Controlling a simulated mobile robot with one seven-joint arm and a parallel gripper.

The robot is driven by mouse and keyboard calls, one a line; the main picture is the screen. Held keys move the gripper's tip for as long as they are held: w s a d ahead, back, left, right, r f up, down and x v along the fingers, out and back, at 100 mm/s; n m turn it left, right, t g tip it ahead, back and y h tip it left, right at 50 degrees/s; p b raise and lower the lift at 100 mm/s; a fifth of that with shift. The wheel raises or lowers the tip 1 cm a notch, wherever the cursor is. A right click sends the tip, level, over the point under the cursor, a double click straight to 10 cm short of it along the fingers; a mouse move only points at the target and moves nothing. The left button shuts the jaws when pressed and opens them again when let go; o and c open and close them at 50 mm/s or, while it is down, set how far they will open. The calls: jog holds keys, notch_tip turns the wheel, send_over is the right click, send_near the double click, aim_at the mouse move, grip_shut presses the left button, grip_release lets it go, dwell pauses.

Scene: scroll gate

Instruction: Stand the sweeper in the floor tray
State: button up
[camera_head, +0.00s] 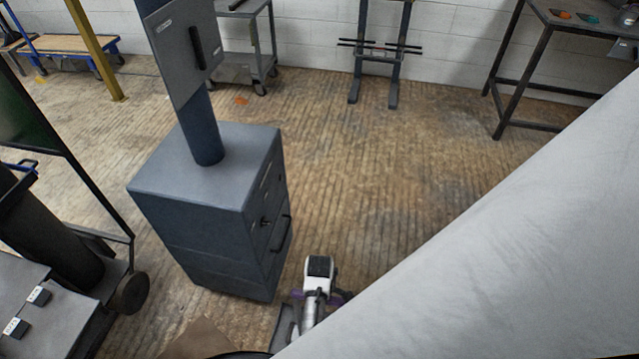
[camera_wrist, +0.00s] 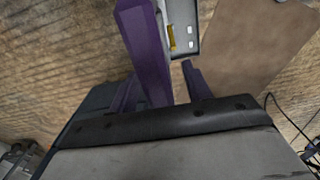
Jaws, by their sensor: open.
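My gripper (camera_wrist: 172,72) is open, its purple fingers showing in the wrist view. It also shows low in the head view (camera_head: 320,295), close to the floor beside the blue-grey cabinet, partly hidden by my pale arm. A narrow dark grey thing with a raised edge (camera_head: 285,328), perhaps the floor tray, lies just left of it. A grey piece with a yellow strip and white squares (camera_wrist: 183,28) shows beyond the fingers; whether it is tray or sweeper I cannot tell. I cannot make out the sweeper for certain, nor any contact with it.
The blue-grey cabinet (camera_head: 215,205) with a column stands close left of my gripper. A brown flat sheet (camera_wrist: 248,45) lies on the floor beside the grey piece. A wheeled cart (camera_head: 60,310) is at lower left. The floor behind is clear up to a rack (camera_head: 378,50) and table.

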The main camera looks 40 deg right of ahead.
notch_tip(320, 180, up, 14)
jog(key=b, duration=0.1)
jog(key=shift+w, duration=0.1)
